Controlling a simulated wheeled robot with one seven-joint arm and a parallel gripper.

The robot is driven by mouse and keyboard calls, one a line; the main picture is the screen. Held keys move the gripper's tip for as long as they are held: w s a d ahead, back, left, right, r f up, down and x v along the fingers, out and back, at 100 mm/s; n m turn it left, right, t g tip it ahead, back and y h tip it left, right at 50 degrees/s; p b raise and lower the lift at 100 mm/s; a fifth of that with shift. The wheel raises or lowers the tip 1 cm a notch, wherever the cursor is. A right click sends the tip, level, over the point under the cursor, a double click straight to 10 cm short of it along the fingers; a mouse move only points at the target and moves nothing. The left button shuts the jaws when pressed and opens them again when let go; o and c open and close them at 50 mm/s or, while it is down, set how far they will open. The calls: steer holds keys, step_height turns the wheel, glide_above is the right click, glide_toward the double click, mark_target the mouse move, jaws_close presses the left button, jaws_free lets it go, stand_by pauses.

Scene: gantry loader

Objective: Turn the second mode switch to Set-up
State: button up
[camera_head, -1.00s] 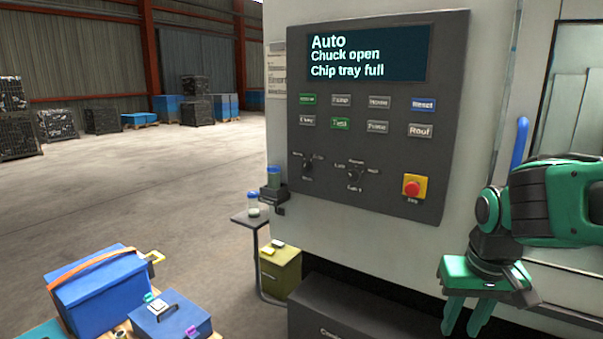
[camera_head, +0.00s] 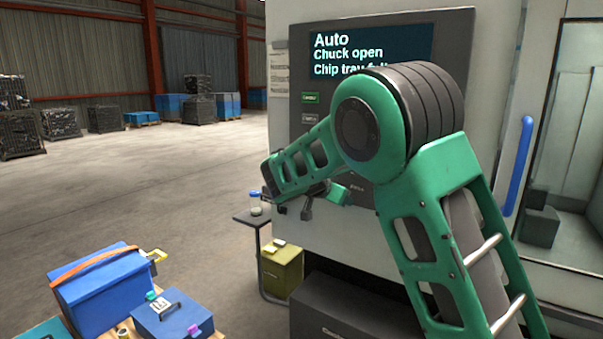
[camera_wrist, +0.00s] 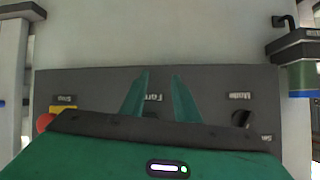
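The machine's control panel (camera_head: 455,60) is largely hidden behind my arm in the head view, and both rotary switches are covered there. In the wrist view the panel (camera_wrist: 90,82) appears upside down. One dark rotary switch (camera_wrist: 240,118) shows at the right by a label that seems to read Mode. My gripper (camera_wrist: 160,76) is open, its two green fingers apart on either side of a middle label. A dark shape between them may be the other switch, mostly hidden by the gripper body. Contact and switch settings cannot be told.
The red stop button (camera_wrist: 45,122) is left of my fingers in the wrist view. The display (camera_head: 345,42) reads Auto and Chuck open. A small side table (camera_head: 247,216), an olive box (camera_head: 282,272) and a blue door handle (camera_head: 518,165) are nearby. Open floor lies left.

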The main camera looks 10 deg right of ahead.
steer(key=w+a+r+m+t+h, duration=0.2)
steer(key=w+a+r, duration=0.1)
steer(key=a, duration=0.5)
steer(key=w+a+r+m+t+h, duration=0.2)
steer(key=w+a+r+t, duration=0.1)
steer(key=a, duration=0.6)
steer(key=x, duration=1)
steer(key=shift+d, duration=0.35)
steer(key=shift+f, duration=0.1)
jaws_close()
